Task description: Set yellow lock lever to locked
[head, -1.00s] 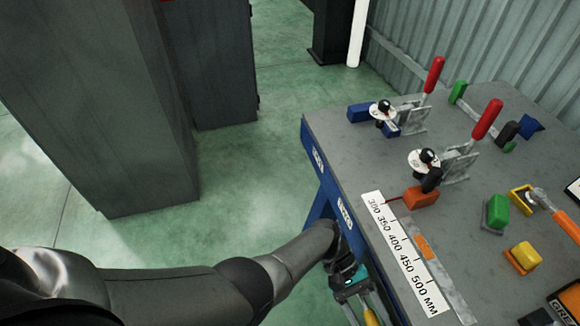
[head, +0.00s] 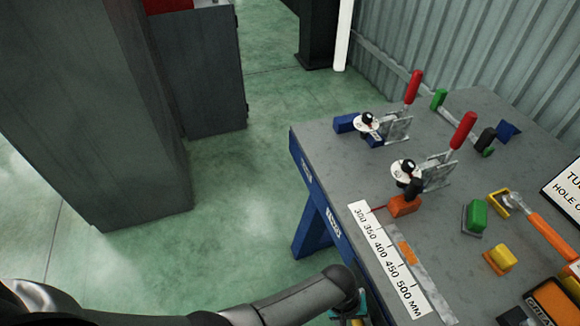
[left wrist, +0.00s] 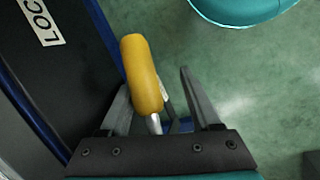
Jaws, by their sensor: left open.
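The yellow lock lever (left wrist: 143,75) shows in the left wrist view as a yellow grip on a metal rod. It stands beside the dark panel with a white label (left wrist: 42,20) reading "LOC", the rest cut off. My left gripper (left wrist: 155,85) is open, with one finger on each side of the lever. The lever lies nearer the left finger; I cannot tell whether they touch. In the head view my left gripper (head: 347,312) is only partly visible at the bottom edge beside the table, and the lever is hidden there. My right gripper is in neither view.
A grey-topped table (head: 335,165) with a blue frame carries red-handled clamps (head: 463,130), a ruler strip (head: 390,258), an orange-handled tool (head: 550,235) and coloured blocks. A dark cabinet (head: 95,110) stands at left. Green floor (head: 240,180) lies open between.

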